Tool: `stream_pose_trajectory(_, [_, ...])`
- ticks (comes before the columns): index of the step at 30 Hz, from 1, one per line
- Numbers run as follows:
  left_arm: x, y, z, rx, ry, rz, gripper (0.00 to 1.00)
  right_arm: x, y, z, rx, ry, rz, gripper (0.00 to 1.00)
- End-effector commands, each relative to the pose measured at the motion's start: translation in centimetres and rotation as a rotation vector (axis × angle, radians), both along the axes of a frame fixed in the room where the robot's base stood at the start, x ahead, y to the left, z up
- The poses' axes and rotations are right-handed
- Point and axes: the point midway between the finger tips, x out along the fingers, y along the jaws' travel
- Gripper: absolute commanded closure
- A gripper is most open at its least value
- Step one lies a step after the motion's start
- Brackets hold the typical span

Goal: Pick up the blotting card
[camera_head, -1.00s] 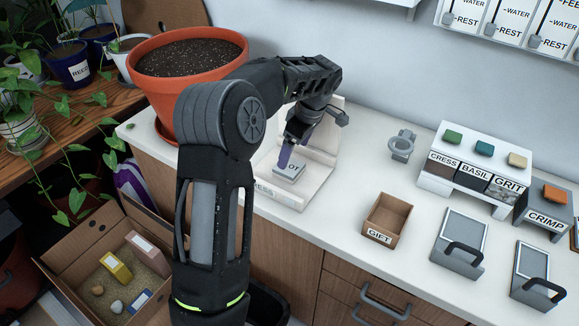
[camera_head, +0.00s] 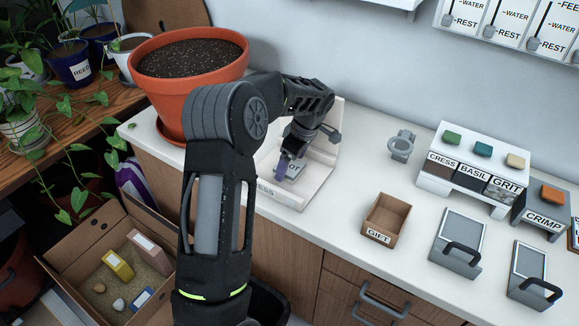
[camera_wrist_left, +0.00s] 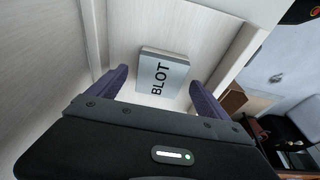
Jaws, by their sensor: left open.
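The blotting card is a small pale grey block marked BLOT (camera_wrist_left: 161,76) in the left wrist view, lying on a whitish surface. In the head view only part of the card (camera_head: 295,171) shows, inside the white press-like stand (camera_head: 284,194). My left gripper (camera_head: 285,170) is over the stand, close to the card. In the left wrist view its two purple fingers (camera_wrist_left: 160,90) are open, with the card between and just beyond them. I cannot tell whether they touch it. My right gripper is not in view.
A large terracotta pot (camera_head: 186,95) stands at the stand's left. A GIFT box (camera_head: 386,220), a CRESS, BASIL and GRIT rack (camera_head: 470,180), and two grey handled trays (camera_head: 458,245) stand to the right. The counter between stand and box is bare.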

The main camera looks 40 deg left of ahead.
Motion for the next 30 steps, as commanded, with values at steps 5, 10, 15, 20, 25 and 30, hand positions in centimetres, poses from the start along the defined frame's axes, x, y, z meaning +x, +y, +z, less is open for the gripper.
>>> stream_pose_trajectory(5, [0.01, -0.01, 0.03, 0.000, 0.000, 0.000, 0.11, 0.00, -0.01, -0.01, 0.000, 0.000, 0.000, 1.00])
stream_pose_trajectory(10, [0.01, 0.00, 0.04, 0.000, 0.000, 0.000, 0.11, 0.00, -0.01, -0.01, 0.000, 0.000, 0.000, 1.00])
stream_pose_trajectory(15, [0.01, 0.00, 0.04, 0.000, 0.000, 0.000, 0.19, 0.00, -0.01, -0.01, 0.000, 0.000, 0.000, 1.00])
stream_pose_trajectory(20, [0.01, 0.00, 0.04, 0.000, 0.000, 0.000, 0.32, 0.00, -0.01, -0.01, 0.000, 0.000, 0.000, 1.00])
stream_pose_trajectory(25, [0.01, 0.00, 0.04, 0.000, 0.000, 0.000, 0.46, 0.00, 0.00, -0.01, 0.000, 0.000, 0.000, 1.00])
stream_pose_trajectory(30, [0.01, 0.00, 0.04, 0.000, 0.000, 0.000, 0.60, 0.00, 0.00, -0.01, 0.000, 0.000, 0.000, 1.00])
